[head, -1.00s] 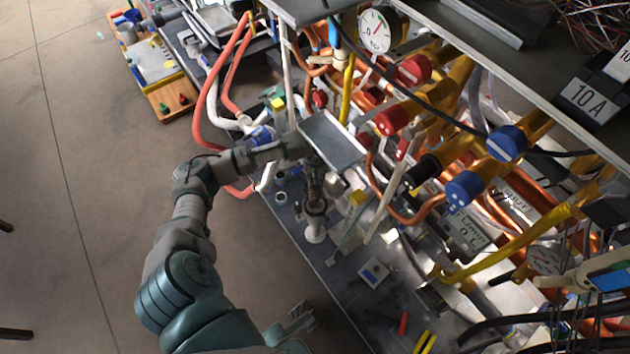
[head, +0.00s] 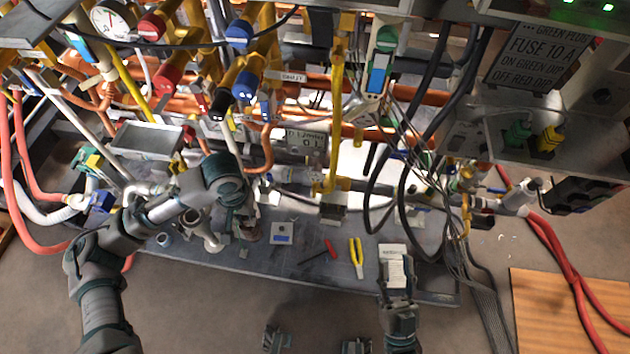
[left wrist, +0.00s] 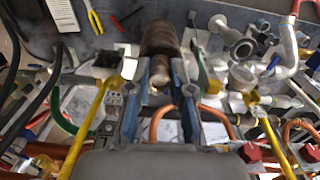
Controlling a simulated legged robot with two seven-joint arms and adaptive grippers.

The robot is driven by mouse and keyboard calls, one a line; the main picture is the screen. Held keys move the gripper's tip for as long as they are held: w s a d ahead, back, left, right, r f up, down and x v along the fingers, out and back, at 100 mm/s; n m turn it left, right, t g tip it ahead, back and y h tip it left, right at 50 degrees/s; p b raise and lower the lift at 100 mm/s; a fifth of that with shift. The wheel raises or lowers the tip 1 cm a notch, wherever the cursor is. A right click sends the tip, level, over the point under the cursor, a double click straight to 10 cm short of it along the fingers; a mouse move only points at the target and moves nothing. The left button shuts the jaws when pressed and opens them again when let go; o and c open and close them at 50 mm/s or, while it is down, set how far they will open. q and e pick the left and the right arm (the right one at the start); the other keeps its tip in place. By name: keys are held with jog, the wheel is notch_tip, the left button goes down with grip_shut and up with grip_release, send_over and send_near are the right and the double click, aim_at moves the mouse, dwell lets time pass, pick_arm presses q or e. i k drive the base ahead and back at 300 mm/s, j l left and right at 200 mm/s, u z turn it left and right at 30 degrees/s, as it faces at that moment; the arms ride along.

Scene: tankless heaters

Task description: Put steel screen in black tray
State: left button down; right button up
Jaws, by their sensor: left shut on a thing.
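My left gripper (head: 240,222) points down over the grey bench among pipe fittings. In the left wrist view its two fingers (left wrist: 160,88) are shut on a brownish, cylindrical piece (left wrist: 160,42), which may be the steel screen. In the head view this piece is mostly hidden by the gripper.
Copper pipes, coloured valves and hanging black cables (head: 405,190) crowd the back. White pipe fittings stand around the left gripper.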

aim_at(430, 278)
jog(key=i+l+z, duration=0.1)
jog(key=z, duration=1.55)
jog(key=i+j, duration=0.05)
